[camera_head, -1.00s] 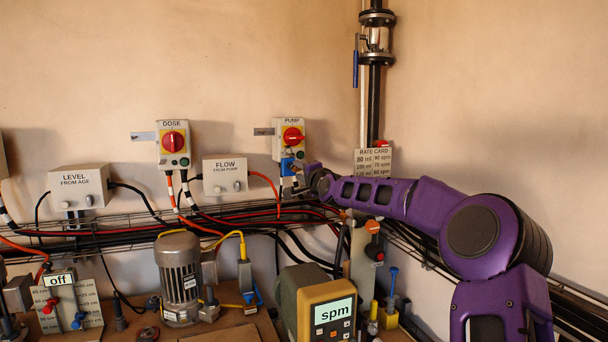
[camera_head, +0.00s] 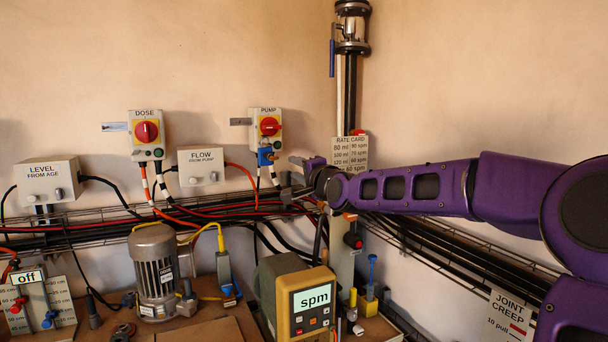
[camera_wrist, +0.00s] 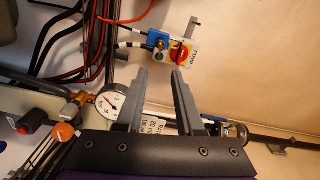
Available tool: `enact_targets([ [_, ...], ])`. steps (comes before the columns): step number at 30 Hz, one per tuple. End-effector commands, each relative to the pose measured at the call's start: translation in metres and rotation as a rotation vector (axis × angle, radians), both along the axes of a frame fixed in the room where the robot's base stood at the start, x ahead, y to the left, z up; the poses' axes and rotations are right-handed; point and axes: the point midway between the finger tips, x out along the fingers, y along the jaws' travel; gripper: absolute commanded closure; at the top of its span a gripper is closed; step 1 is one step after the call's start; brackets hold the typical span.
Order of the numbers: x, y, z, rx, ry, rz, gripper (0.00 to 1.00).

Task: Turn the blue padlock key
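The blue padlock (camera_head: 265,157) hangs at the bottom of the PUMP switch box (camera_head: 268,124), which has a red rotary knob (camera_head: 270,126) on a yellow plate. In the wrist view the blue padlock (camera_wrist: 158,42) shows beyond the fingertips, with a brass-coloured round part, likely its key, facing me. My gripper (camera_head: 290,176) is just right of and below the padlock in the head view. In the wrist view my gripper (camera_wrist: 160,72) has its two grey fingers apart with nothing between them. The padlock is clear of the fingertips.
A DOSE switch box (camera_head: 146,134) and FLOW box (camera_head: 201,167) are to the left. Cables and a wire tray (camera_head: 200,214) run below. A rate card (camera_head: 350,153) and vertical pipe (camera_head: 346,100) stand right of the padlock. A pressure gauge (camera_wrist: 112,99) is near my left finger.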

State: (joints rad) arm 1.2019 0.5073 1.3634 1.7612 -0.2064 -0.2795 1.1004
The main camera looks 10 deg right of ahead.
Motion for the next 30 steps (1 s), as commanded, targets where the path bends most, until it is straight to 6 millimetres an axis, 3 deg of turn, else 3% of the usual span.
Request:
enact_targets([
  [12, -0.036, -0.007, 0.000, -0.002, 0.001, 0.000, 0.64],
  [25, -0.039, -0.007, 0.000, -0.002, 0.000, 0.000, 0.64],
  [30, -0.030, 0.001, -0.008, -0.063, 0.004, 0.007, 0.64],
])
